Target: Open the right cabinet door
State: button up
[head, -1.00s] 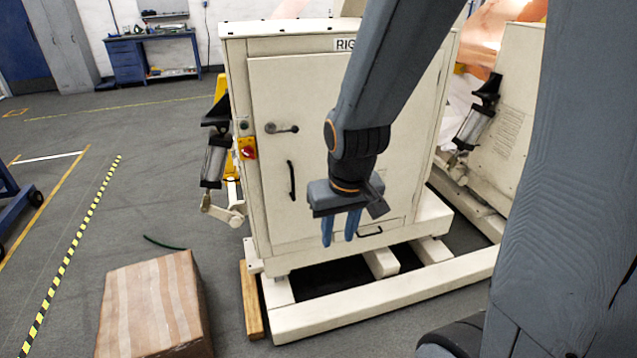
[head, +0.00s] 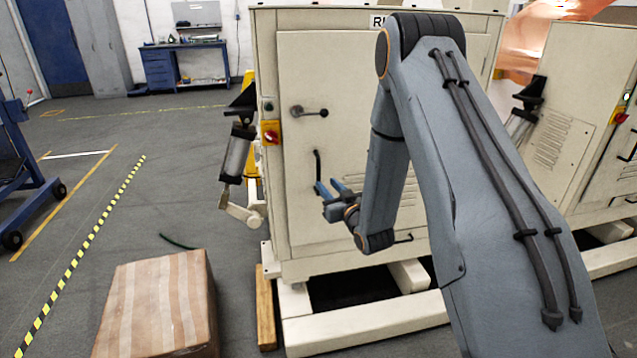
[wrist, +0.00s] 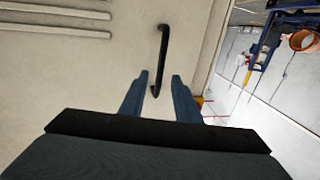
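The right cabinet (head: 340,75) is a cream metal box with a label at its top, partly hidden by my arm. Its door (head: 335,115) looks closed, with a lever handle (head: 309,111) at the upper left and a black vertical pull handle (head: 317,165) below it. My gripper (head: 327,188) is at the pull handle's lower end in the head view. In the wrist view, my gripper (wrist: 160,83) is open, its two blue fingers apart. The black pull handle (wrist: 163,55) lies ahead of them, its near end between or just beyond the tips; contact cannot be told.
A red and yellow switch (head: 271,132) and a cylinder linkage (head: 238,150) sit at the cabinet's left side. A cardboard box (head: 157,305) stands on the floor at the front left. A wooden beam (head: 265,308) lies by the cabinet base. The left floor is mostly open.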

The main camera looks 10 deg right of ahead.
aim_at(319, 176)
jog(key=w, duration=0.2)
jog(key=w+a, duration=0.1)
jog(key=w, duration=0.4)
jog(key=shift+w+a+p, duration=0.3)
jog(key=shift+w+p, duration=0.05)
grip_shut()
